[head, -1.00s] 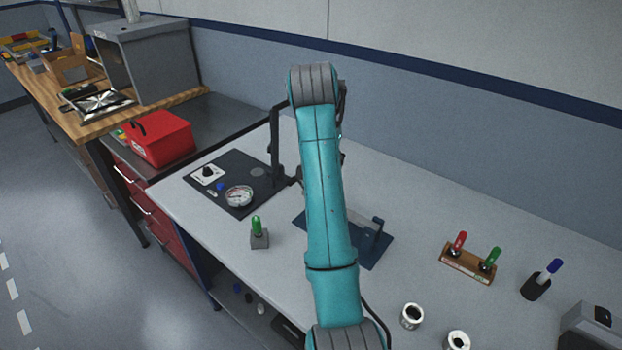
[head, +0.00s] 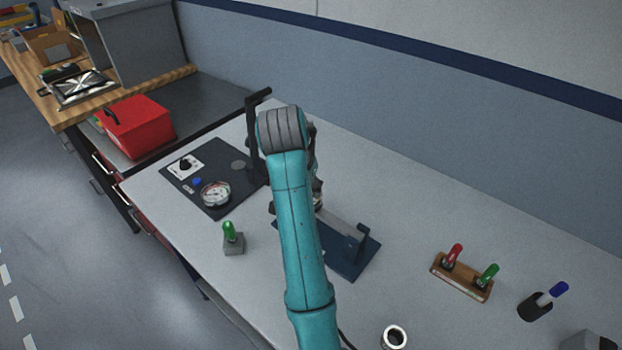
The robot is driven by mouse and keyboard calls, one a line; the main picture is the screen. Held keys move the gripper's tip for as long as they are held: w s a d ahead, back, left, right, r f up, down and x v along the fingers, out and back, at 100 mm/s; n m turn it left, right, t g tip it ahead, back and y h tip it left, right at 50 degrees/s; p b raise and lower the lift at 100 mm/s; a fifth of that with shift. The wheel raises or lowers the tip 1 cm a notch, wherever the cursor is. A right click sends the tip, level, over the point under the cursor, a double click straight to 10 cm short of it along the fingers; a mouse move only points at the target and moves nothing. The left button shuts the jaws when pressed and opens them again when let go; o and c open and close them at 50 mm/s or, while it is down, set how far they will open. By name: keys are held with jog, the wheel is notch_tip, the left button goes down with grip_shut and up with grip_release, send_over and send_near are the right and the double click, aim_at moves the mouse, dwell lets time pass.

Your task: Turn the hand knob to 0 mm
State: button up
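A small black knob (head: 185,164) sits on a white plate on the dark panel (head: 222,171), left of my arm. A round dial gauge (head: 216,194) with a white face lies on the same panel; its reading is too small to make out. A blue fixture (head: 348,262) with an upright bracket stands right of my arm and is partly hidden by it. I cannot tell which of these carries the hand knob or any mm scale. My teal arm covers the middle of the view. Only dark slivers beside it show near my wrist, and my gripper's fingers are hidden.
A black post (head: 256,140) rises behind the panel. A green-handled piece (head: 231,238) stands on a grey block at the front. A wooden rack (head: 462,277) with red and green handles, a blue-tipped holder (head: 536,305) and a metal ring (head: 394,337) are at right. A red box (head: 139,126) is at left.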

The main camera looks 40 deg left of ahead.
grip_shut()
jog(key=shift+d+n, duration=0.1)
jog(key=shift+n, duration=0.2)
jog(key=n+y, duration=0.1)
jog(key=n, duration=0.1)
jog(key=shift+w+d+f+n, duration=0.1)
jog(key=shift+n, duration=0.3)
jog(key=n+g+y, duration=0.1)
jog(key=n, duration=0.2)
jog(key=shift+w+d+n, duration=0.1)
jog(key=shift+n, duration=0.2)
jog(key=n+g, duration=0.1)
jog(key=n, duration=0.2)
jog(key=n+g+y, duration=0.1)
jog(key=n, duration=0.2)
jog(key=shift+w+g, duration=0.2)
jog(key=shift+g, duration=0.1)
jog(key=shift+n, duration=0.4)
